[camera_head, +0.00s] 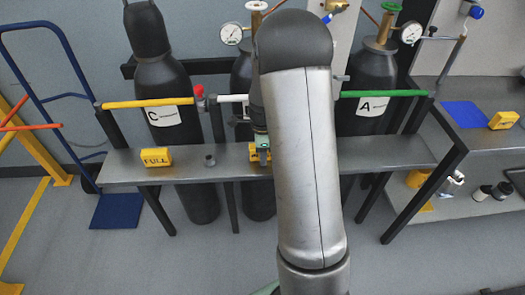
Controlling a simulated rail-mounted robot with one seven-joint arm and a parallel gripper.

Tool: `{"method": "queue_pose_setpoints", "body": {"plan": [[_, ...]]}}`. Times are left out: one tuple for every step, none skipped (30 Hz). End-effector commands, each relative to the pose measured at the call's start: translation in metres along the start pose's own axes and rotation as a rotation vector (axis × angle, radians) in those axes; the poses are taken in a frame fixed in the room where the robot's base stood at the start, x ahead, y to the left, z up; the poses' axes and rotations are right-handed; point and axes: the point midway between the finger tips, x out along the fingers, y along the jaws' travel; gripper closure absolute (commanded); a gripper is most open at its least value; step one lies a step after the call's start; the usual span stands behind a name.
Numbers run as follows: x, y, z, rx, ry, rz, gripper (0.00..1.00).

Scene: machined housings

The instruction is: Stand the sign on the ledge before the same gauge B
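A yellow sign (254,154) is at the ledge (220,166) in front of the middle cylinder (241,75). My arm hides its right part, and I cannot read it. My gripper (262,147) is at this sign, its end over the top. Whether the fingers are closed on it, and whether it rests on the ledge, is unclear. A round white gauge (232,33) is at the top of the middle cylinder, whose label is mostly hidden. Another yellow sign (156,156), reading FULL, stands on the ledge before cylinder C (160,75).
Cylinder A (370,85), with another gauge (411,31), is at right. A right bench holds a blue mat (464,114) and a yellow block (503,120). Coloured bars run above the ledge.

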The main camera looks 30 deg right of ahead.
Motion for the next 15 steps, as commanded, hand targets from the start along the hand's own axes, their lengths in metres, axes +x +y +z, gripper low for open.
{"method": "queue_pose_setpoints", "body": {"plan": [[0.000,0.000,0.000,0.000,0.000,0.000,0.51],[0.000,0.000,0.000,0.000,0.000,0.000,0.51],[0.000,0.000,0.000,0.000,0.000,0.000,0.51],[0.000,0.000,0.000,0.000,0.000,0.000,0.51],[0.000,0.000,0.000,0.000,0.000,0.000,0.51],[0.000,0.000,0.000,0.000,0.000,0.000,0.51],[-0.001,0.000,0.000,0.000,0.000,0.000,0.51],[-0.002,0.000,0.000,0.000,0.000,0.000,0.51],[-0.004,0.000,0.000,-0.001,0.000,0.000,0.51],[-0.007,0.000,0.000,-0.001,0.000,-0.001,0.51],[-0.008,0.000,0.000,-0.002,0.000,-0.002,0.51],[-0.013,-0.001,0.000,-0.001,0.000,-0.004,0.51],[-0.017,-0.001,0.000,-0.001,0.000,-0.004,0.51],[-0.022,-0.001,0.000,-0.001,0.000,-0.004,0.51],[-0.030,-0.001,0.000,-0.001,0.000,-0.006,0.51]]}}
